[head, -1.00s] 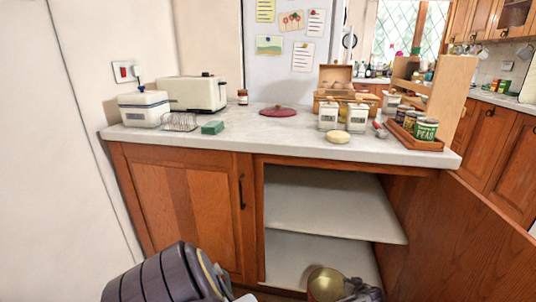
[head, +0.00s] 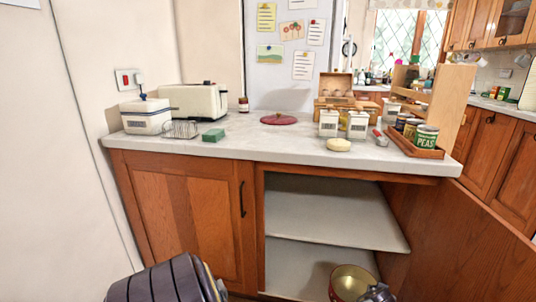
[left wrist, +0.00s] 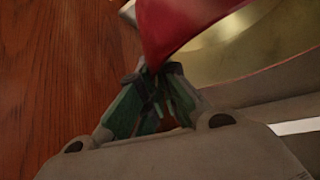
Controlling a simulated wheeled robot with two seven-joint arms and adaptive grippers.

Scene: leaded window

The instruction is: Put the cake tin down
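The cake tin (head: 334,289) is round, red outside and gold inside. It shows at the bottom of the head view, in front of the lower part of the open cupboard. The picture edge cuts off its base. Whether it touches anything below cannot be told. My left gripper (head: 377,292) is at its right side, mostly cut off. In the left wrist view, the green fingers of my left gripper (left wrist: 152,100) are closed on the red wall of the tin (left wrist: 185,25), with its gold inside beyond. My right gripper is not in view.
The open cupboard has an upper shelf (head: 335,215) and a lower board (head: 300,268), both bare where seen. An open wooden door (head: 450,230) stands at the right. The worktop (head: 240,145) holds a red lid (head: 278,119), a toaster (head: 195,101), canisters and a tray of cans.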

